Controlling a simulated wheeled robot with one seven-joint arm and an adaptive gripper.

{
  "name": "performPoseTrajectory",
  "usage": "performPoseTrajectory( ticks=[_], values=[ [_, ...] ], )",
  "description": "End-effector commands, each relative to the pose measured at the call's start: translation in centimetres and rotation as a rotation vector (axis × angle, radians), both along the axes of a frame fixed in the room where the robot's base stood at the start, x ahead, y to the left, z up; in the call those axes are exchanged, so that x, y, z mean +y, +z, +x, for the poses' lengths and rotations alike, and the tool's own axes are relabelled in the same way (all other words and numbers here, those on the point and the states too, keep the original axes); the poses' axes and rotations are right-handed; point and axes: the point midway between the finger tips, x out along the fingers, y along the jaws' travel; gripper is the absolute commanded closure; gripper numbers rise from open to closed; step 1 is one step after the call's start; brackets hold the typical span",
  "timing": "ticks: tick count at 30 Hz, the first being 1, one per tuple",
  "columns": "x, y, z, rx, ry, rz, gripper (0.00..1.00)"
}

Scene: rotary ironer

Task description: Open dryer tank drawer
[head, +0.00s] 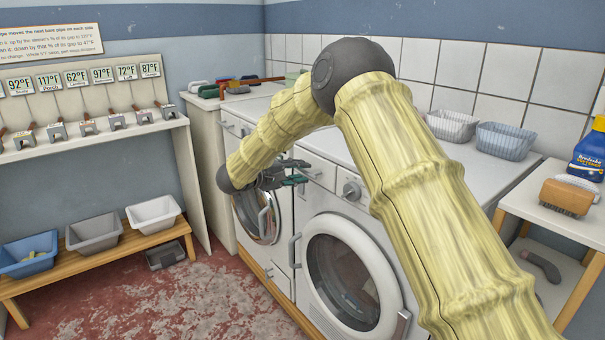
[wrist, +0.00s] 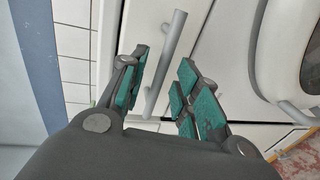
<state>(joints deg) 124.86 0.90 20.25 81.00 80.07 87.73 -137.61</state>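My gripper (head: 293,181) is at the upper front of the machines, near where the two meet, and partly covers the panels there. In the wrist view my gripper (wrist: 165,78) is open, with green pads on its fingers. A grey bar handle (wrist: 166,58) on a white front lies between and just beyond the fingertips. I cannot tell whether a finger touches it. The panel looks closed.
The left machine's round door (head: 258,215) is below my gripper. Wire baskets (head: 505,140) stand on the machine top. A side table (head: 540,210) holds a brush and a blue bottle. A low bench (head: 100,245) with bins stands at left.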

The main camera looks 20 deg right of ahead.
Motion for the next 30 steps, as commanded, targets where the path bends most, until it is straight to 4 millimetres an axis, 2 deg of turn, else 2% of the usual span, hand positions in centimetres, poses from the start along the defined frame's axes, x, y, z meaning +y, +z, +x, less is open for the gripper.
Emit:
performPoseTrajectory(
  ticks=[5,13,14,19,30],
  values=[
    [-1.5,-0.3,0.5,-0.001,0.000,0.000,0.68],
    [-1.7,-0.3,0.6,0.000,0.000,-0.001,0.68],
    [-1.7,-0.3,0.6,0.000,0.000,-0.001,0.70],
    [-1.7,-0.3,0.6,0.000,0.001,0.000,1.00],
    [-1.7,-0.2,0.4,0.000,-0.003,0.000,1.00]
  ],
)
